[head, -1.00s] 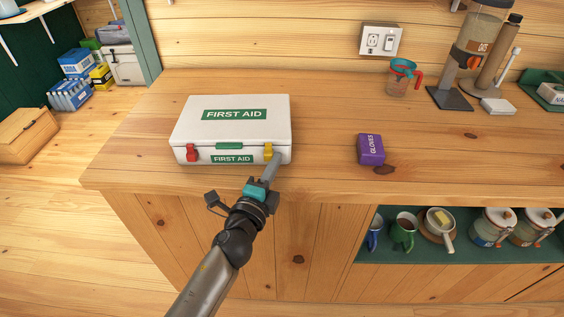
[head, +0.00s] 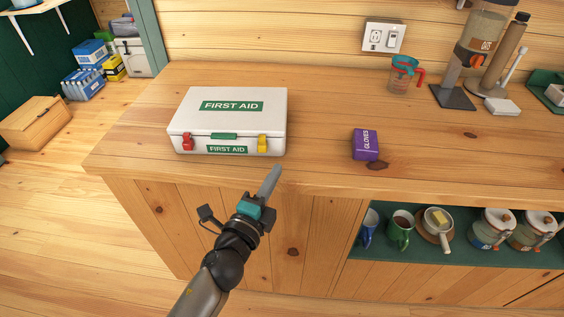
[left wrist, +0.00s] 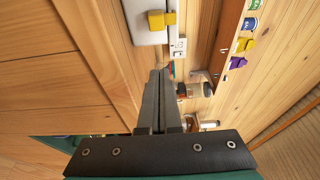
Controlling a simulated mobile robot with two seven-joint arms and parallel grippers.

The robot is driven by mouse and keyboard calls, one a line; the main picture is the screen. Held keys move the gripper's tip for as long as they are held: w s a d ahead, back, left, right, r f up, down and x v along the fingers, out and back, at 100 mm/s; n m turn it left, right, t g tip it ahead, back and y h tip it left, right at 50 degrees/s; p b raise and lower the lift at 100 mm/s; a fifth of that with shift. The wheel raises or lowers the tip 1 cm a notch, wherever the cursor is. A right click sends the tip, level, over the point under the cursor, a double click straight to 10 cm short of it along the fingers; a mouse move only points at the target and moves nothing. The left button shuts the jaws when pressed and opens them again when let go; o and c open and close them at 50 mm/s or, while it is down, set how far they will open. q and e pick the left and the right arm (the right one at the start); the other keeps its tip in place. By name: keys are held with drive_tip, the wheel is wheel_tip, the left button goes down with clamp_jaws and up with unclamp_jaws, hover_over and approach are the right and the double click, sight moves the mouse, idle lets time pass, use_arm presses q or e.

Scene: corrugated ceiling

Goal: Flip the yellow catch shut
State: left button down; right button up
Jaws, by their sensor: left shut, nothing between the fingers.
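The white first aid box (head: 230,122) sits on the wooden counter with its lid down. Its yellow catch (head: 262,144) is at the right of the front face, upright and looking much like the red catch (head: 187,144) on the left. Whether it is fully latched is too small to tell. The yellow catch (left wrist: 157,20) also shows at the top of the left wrist view. My left gripper (head: 276,169) is shut and empty, in front of and below the yellow catch, apart from it. The gripper (left wrist: 160,73) points past the box in the left wrist view.
A purple gloves box (head: 366,145) stands on the counter (head: 320,115) to the right. A measuring cup (head: 403,75) and a dispenser (head: 480,50) are at the back right. Mugs and jars fill the shelf below. Counter between the two boxes is clear.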

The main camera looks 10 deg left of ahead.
use_arm(q)
drive_tip(key=v, duration=0.3)
drive_tip(key=shift+s, duration=0.2)
idle(0.4)
drive_tip(key=s+a+f+n+g+y, duration=0.1)
drive_tip(key=s+a+f+n+g, duration=0.15)
drive_tip(key=f, duration=0.75)
drive_tip(key=s+a+f+n+g+y, duration=0.1)
drive_tip(key=s+a+f+n+g, duration=0.2)
drive_tip(key=f, duration=0.7)
drive_tip(key=s+a+f+n+g+y, duration=0.15)
drive_tip(key=s+f+n, duration=0.3)
drive_tip(key=f, duration=0.45)
drive_tip(key=s+a+f+n+g, duration=0.1)
drive_tip(key=s+f+n+g, duration=0.2)
drive_tip(key=s, duration=0.6)
drive_tip(key=s+a+f+n+g+y, duration=0.1)
drive_tip(key=s+a+f+n+g, duration=0.1)
drive_tip(key=s+f, duration=0.6)
drive_tip(key=s+a+f+n+g, duration=0.1)
drive_tip(key=s+f+n+g, duration=0.2)
drive_tip(key=s, duration=0.8)
wheel_tip(320, 180, down, 2)
drive_tip(key=shift+s+a+f+n+g, duration=0.25)
drive_tip(key=shift+n+g, duration=0.15)
drive_tip(key=shift+g, duration=0.3)
drive_tip(key=shift+y, duration=0.25)
